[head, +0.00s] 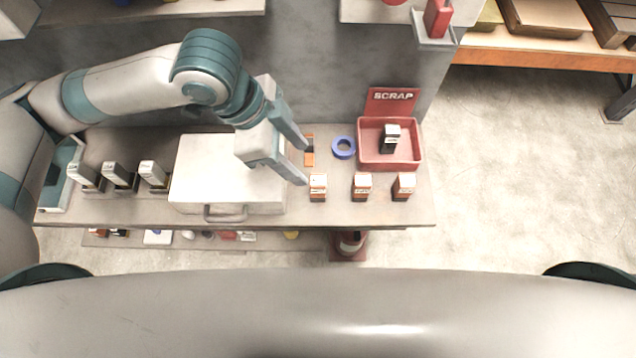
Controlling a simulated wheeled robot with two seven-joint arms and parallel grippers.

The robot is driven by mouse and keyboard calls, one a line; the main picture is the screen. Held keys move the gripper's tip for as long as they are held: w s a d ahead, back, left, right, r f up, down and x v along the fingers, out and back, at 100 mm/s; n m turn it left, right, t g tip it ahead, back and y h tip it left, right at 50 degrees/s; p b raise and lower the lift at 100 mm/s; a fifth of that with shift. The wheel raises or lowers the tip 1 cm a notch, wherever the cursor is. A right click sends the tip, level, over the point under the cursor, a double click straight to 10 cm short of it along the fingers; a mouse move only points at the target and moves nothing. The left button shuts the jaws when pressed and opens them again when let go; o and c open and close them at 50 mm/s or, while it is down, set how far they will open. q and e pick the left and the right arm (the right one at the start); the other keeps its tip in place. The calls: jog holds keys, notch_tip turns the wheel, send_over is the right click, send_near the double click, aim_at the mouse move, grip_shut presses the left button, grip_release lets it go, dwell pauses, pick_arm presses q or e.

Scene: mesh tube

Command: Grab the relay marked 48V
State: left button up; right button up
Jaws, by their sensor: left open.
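Three small orange-brown relays with pale tops stand in a row at the right front of the bench: the left one (318,188), the middle one (362,187) and the right one (403,187). Their markings are too small to read, so I cannot tell which is 48V. My left gripper (305,165) is open, pointing right, with its front fingertip close to the left relay's top. An orange and dark piece (309,155) lies just behind, near the rear finger. Three black relays with white tops stand at the left (86,178), (120,177), (154,177). My right gripper is out of view.
A red SCRAP bin (374,163) at the bench's right holds a black-and-white relay (389,139). A blue tape ring (343,148) lies left of it. A pale case (215,180) with a front handle sits under my left arm. A lower shelf (262,244) holds small items.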

aim_at(314, 180)
pick_arm(q)
jog(key=x, duration=0.5)
jog(key=shift+d+f+p, duration=0.1)
jog(key=shift+f+p, duration=0.15)
jog(key=shift+p, duration=0.15)
jog(key=shift+d+f, duration=0.2)
jog(key=shift+f, duration=0.3)
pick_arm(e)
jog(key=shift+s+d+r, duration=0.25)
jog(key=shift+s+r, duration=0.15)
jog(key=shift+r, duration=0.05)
pick_arm(q)
jog(key=shift+s+d+f+p, duration=0.1)
jog(key=shift+f+p, duration=0.2)
jog(key=shift+f, duration=0.15)
jog(key=p+x, duration=0.1)
jog(key=x, duration=0.2)
jog(key=shift+s+f, duration=0.1)
jog(key=shift+f, duration=0.55)
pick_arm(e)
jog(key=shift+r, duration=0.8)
pick_arm(q)
jog(key=c, duration=1.1)
